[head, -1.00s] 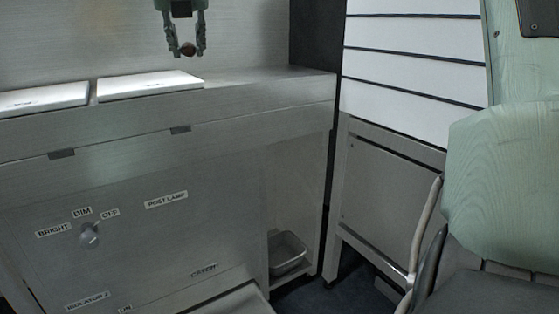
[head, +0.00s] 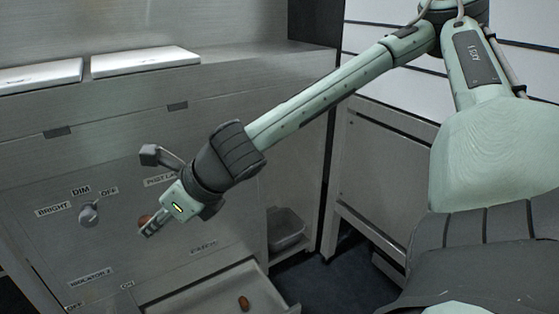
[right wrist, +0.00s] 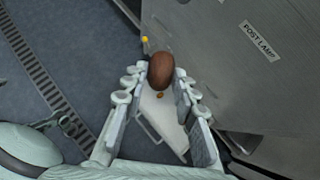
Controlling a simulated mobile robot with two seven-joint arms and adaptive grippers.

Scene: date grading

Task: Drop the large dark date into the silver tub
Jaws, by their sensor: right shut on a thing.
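My right gripper (head: 150,225) is shut on a brown date (head: 143,219), in front of the bench's labelled front panel in the head view. In the right wrist view the held date (right wrist: 160,70) shows between the fingertips as a dark reddish-brown oval. My left gripper is not in view.
An open drawer (head: 190,300) juts out below the gripper, with another date (head: 243,303) in it. A knob (head: 89,213) sits on the panel left of the gripper. White plates (head: 145,61) lie on the bench top.

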